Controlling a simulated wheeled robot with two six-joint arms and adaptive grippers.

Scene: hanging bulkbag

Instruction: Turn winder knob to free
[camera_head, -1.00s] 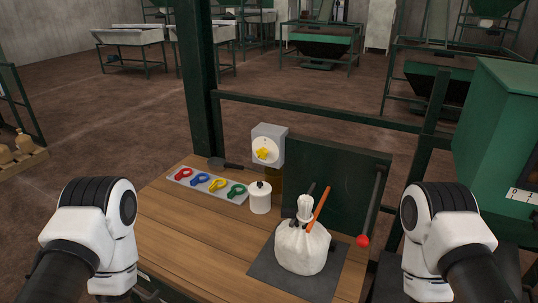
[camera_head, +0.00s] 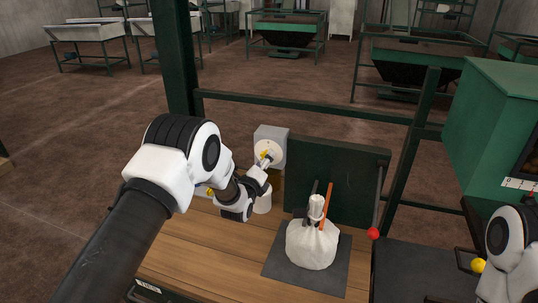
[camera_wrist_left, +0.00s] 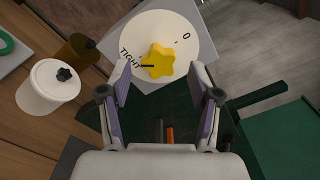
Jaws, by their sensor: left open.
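The winder knob (camera_wrist_left: 158,62) is a yellow star-shaped knob on a white round dial (camera_wrist_left: 180,28) marked TIGHT and 0. Its black pointer line is toward TIGHT. The dial is on a grey box (camera_head: 271,134), and the knob is partly hidden in the head view. My left gripper (camera_wrist_left: 165,76) is open, with its fingers on either side of the knob in the wrist view. I see no clear contact, and the depth between fingertips and knob is hard to judge. My right arm shows at the right edge; its gripper is out of frame.
A tied white bag (camera_head: 311,246) with orange and dark sticks sits on a grey mat (camera_head: 280,268). A white lidded pot (camera_wrist_left: 46,90) stands left of the dial. A red ball-ended lever (camera_head: 373,234) is right of the green panel (camera_head: 351,190). The wooden table front is clear.

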